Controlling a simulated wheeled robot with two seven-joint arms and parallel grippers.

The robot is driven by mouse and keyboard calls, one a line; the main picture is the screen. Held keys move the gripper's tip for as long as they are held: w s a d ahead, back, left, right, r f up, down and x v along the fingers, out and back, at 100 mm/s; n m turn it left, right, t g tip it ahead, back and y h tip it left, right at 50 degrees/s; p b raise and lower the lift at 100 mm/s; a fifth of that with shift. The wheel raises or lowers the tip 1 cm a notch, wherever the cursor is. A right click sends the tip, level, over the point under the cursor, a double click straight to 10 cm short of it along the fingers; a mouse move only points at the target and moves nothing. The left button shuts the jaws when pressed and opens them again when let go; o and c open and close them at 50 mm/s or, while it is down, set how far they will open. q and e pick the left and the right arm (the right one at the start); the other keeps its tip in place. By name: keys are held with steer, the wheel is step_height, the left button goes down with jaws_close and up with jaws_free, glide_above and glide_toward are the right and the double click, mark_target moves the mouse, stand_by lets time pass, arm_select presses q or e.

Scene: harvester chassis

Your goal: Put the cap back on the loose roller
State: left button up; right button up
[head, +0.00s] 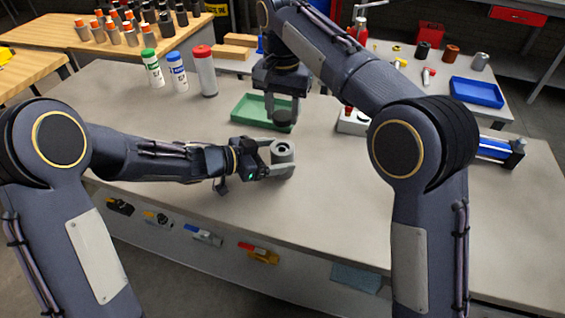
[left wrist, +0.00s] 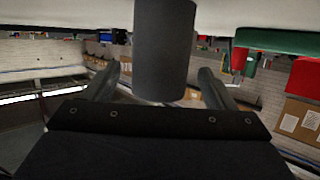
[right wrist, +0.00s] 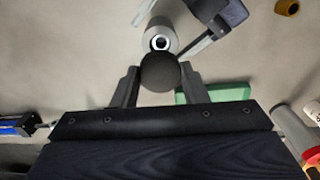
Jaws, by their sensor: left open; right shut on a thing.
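The loose roller (head: 282,153) is a grey upright cylinder with a hole in its top, on the table near the middle. In the left wrist view the roller (left wrist: 165,55) stands between the spread fingers of my left gripper (left wrist: 158,84), with visible gaps on both sides. My right gripper (head: 284,108) is shut on the round black cap (head: 282,118). In the right wrist view the cap (right wrist: 160,72) lies between the fingertips and overlaps the near edge of the roller (right wrist: 158,40). The cap is held up off the table, apart from the roller.
A green tray (head: 246,112) lies just behind the roller. White bottles with green, blue and red caps (head: 203,72) stand at the back left. A small grey box (head: 352,124) and a blue cylinder device (head: 496,149) are to the right. The front table is mostly clear.

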arm_select(q)
steer(key=shift+x, duration=1.1)
steer(key=shift+c, duration=0.5)
steer(key=c, duration=1.4)
steer(key=shift+o, duration=0.2)
arm_select(e)
glide_above(283, 150)
steer(key=shift+f, duration=2.5)
steer(key=shift+f, duration=0.9)
steer(key=shift+f, duration=0.9)
steer(key=shift+r, duration=0.1)
steer(key=shift+r, duration=0.5)
